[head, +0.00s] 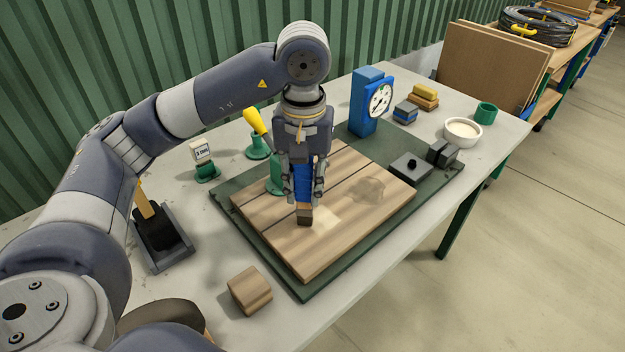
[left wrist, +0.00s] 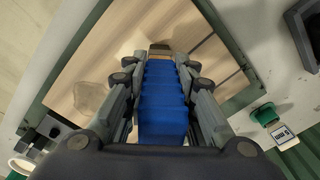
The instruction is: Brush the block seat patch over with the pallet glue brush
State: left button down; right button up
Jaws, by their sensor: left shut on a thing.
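My left gripper (head: 305,190) is shut on the glue brush, whose blue handle (head: 303,180) runs between the fingers. The blue handle fills the middle of the left wrist view (left wrist: 163,105). The brush's brown head (head: 304,214) points down at the wooden board (head: 290,255), at the left edge of a pale patch (head: 325,220). Whether the bristles touch the wood is hard to tell. A darker, greyish patch (head: 368,190) lies further right on the board and also shows in the left wrist view (left wrist: 90,95). My right gripper is not in view.
The board lies on a green mat (head: 310,290). A wooden block (head: 250,290) sits in front. A blue gauge (head: 372,100), white bowl (head: 462,131), green cup (head: 486,113) and dark metal block (head: 410,168) stand right or behind. A black holder (head: 160,235) and small sign (head: 204,160) stand left.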

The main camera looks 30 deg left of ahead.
aim_at(301, 200)
pick_arm(q)
jog(key=shift+s+a, duration=0.2)
jog(key=shift+s, duration=0.3)
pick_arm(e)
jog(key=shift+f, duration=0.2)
pick_arm(q)
jog(key=shift+w+r+p, duration=0.1)
jog(key=shift+r+p, duration=0.75)
jog(key=shift+r, duration=0.25)
jog(key=shift+r+p, duration=0.55)
jog(key=shift+r, duration=0.1)
notch_tip(301, 200, up, 3)
jog(key=p, duration=0.2)
jog(key=shift+p, duration=0.3)
jog(key=shift+r+p, duration=0.3)
jog(key=shift+r, duration=0.05)
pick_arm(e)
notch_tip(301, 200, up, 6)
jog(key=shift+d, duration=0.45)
pick_arm(q)
jog(key=shift+f, duration=0.1)
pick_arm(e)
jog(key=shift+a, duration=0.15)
